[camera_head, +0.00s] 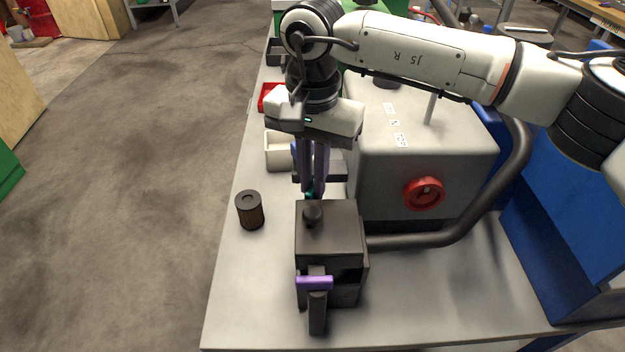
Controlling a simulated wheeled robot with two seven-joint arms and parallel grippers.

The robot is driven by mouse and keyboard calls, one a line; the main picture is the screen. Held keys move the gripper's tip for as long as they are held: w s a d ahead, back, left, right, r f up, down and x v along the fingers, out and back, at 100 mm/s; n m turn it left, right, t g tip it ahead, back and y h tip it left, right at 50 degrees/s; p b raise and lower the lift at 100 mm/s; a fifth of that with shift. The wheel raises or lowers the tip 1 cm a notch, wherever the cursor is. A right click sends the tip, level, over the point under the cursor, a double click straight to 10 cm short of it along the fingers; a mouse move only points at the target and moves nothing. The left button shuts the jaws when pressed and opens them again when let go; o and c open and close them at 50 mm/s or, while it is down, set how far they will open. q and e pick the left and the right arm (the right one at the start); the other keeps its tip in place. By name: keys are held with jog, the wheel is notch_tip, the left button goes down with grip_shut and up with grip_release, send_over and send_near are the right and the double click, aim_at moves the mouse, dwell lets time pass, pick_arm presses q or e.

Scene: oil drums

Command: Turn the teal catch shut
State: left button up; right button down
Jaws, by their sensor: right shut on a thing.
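The teal catch (309,196) shows as a small sliver at the far upper edge of a dark box (341,222). My right gripper (312,192) comes down from above and is shut on the teal catch, its purple-grey fingers covering most of it. How far the catch is turned cannot be told. A purple catch (314,283) lies across the near side of the box, over a dark upright piece. My left gripper is out of view.
A brown cylindrical filter (249,210) stands on the grey table (235,290) left of the box. A big grey housing with a red knob (424,193) stands behind right, and a dark pipe (440,238) runs from the box. Red and white bins (278,151) line the table's left side.

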jog(key=n, duration=0.4)
jog(key=shift+d+n+b, duration=0.1)
jog(key=shift+n+b, duration=0.25)
jog(key=shift+n, duration=0.05)
dwell(0.4)
jog(key=c, duration=1.8)
grip_release()
jog(key=shift+c, duration=0.2)
notch_tip(320, 180, up, 10)
jog(key=shift+r, duration=0.2)
